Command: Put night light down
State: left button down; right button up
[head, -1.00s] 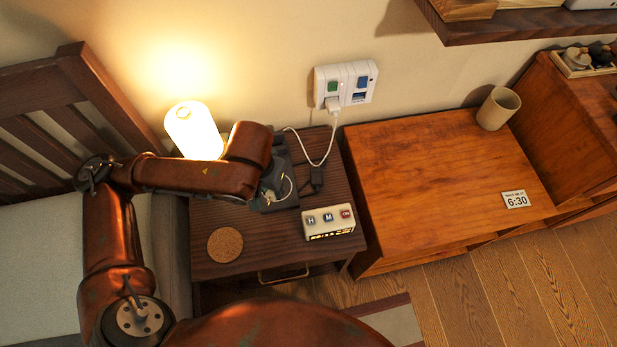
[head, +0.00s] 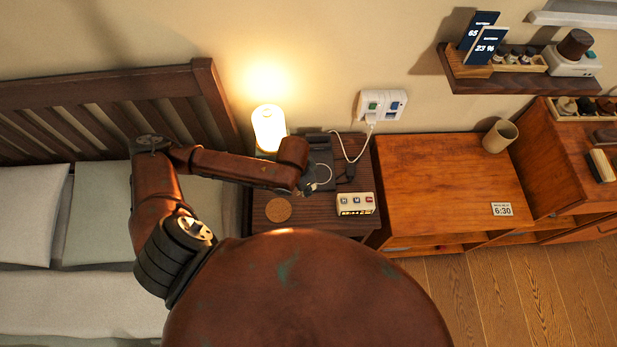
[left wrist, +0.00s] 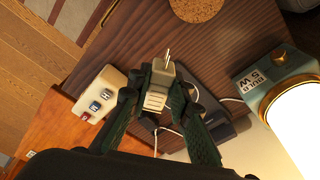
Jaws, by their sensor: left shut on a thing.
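My left gripper (left wrist: 160,92) is shut on a small pale plug-in piece with metal prongs and a ribbed face, apparently the night light (left wrist: 157,101). In the head view my left gripper (head: 307,186) is over the dark wood nightstand (head: 262,226), and my arm and gripper hide the held piece. The left wrist view looks down on the nightstand (left wrist: 135,35), with the held piece in front of it; I cannot tell whether they touch. My right gripper is in neither view.
A lit lamp (head: 268,129), cork coaster (head: 278,210), button clock (head: 355,204) and dark dock (head: 319,148) with cables occupy the nightstand. Bare wood shows between coaster and clock. A wall outlet (head: 383,105) holds a white plug. An orange-brown cabinet (head: 430,185) stands to the right.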

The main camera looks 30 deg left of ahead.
pick_arm(q)
jog(key=shift+m, duration=0.7)
jog(key=w+a+f, duration=0.1)
jog(key=a+f, duration=0.1)
jog(key=a, duration=0.1)
jog(key=w+a+f, duration=0.2)
jog(key=a+f, duration=0.1)
jog(key=w+a+f, duration=0.2)
jog(key=a+f, duration=0.1)
jog(key=shift+w+a+f+p, duration=0.1)
jog(key=shift+w+p, duration=0.15)
jog(key=shift+p, duration=0.15)
jog(key=shift+w+a+f, duration=0.35)
jog(key=shift+w+f, duration=0.05)
jog(key=shift+f, duration=0.2)
jog(key=shift+f+b, duration=0.45)
jog(key=shift+f, duration=1.1)
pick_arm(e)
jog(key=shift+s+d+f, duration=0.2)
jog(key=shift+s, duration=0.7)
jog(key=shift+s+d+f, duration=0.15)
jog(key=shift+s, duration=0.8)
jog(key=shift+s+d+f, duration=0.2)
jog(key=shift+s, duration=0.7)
pick_arm(q)
jog(key=shift+f, duration=0.15)
jog(key=c, duration=1.8)
grip_release()
jog(key=shift+o, duration=0.2)
